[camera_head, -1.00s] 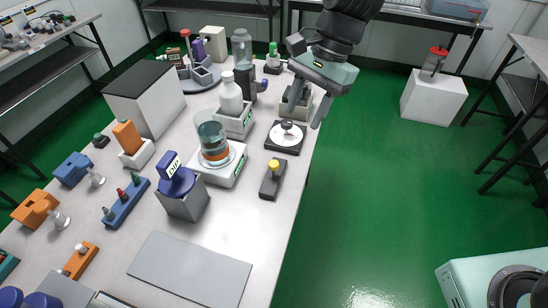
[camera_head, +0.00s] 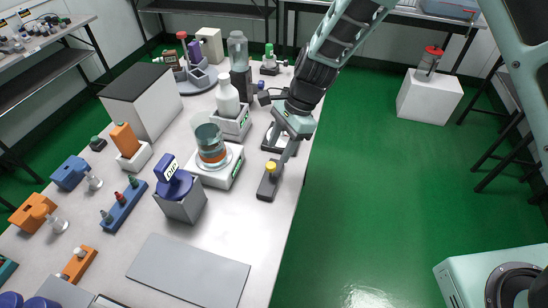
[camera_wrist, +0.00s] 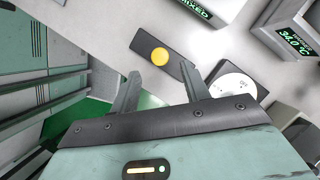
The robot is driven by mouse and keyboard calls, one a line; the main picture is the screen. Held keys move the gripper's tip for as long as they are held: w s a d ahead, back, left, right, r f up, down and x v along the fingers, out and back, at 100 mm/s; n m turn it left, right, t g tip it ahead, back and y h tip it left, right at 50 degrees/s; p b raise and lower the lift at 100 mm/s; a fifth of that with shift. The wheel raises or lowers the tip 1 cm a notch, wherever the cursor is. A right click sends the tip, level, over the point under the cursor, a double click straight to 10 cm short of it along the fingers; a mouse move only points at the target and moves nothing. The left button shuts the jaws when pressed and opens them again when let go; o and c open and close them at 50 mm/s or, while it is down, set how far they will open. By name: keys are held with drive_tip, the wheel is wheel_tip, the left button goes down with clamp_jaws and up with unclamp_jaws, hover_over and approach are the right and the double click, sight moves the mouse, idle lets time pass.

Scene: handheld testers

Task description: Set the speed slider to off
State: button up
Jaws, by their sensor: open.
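The speed slider is a dark grey block (camera_head: 266,188) with a yellow knob (camera_head: 271,166) near its far end, at the right edge of the bench. My gripper (camera_head: 277,152) is open and empty, pointing down close to the knob from the far side. One finger reaches down beside the knob in the head view. In the wrist view the yellow knob (camera_wrist: 160,57) shows just beyond the gap between the two open fingertips (camera_wrist: 158,72), on the slider block (camera_wrist: 143,42). I cannot tell whether a finger touches the slider.
A black plate with a white dial (camera_wrist: 235,87) lies just beyond the slider, partly hidden by my gripper in the head view. A white stirrer base (camera_head: 231,174) with a beaker (camera_head: 209,143) stands to the left.

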sight(272, 164)
drive_tip(key=shift+x, duration=2.45)
